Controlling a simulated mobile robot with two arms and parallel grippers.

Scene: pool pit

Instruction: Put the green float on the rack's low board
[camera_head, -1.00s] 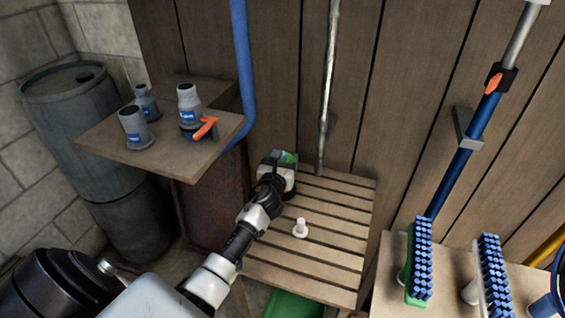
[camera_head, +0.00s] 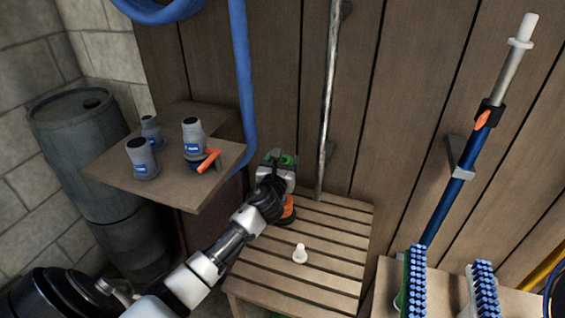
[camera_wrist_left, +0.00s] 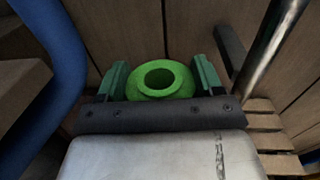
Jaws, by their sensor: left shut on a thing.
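My left gripper (camera_head: 277,160) is shut on the green float (camera_wrist_left: 160,80), a round green piece with a hole in its top, between the two green fingers in the left wrist view. In the head view only a little of the green float (camera_head: 289,160) shows beside the fingers. The gripper is above the back left of a slatted wooden board (camera_head: 325,240), near the plank wall. I cannot tell for sure whether this is the rack's low board. My right gripper is not in view.
An orange round thing (camera_head: 288,211) shows partly behind my arm at the slats. A small white peg-like piece (camera_head: 300,254) stands on the slats. Left is a wooden shelf (camera_head: 170,188) with grey bottles. A blue hose (camera_head: 241,80) and metal pole (camera_head: 328,110) flank the gripper; brushes (camera_head: 415,280) stand right.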

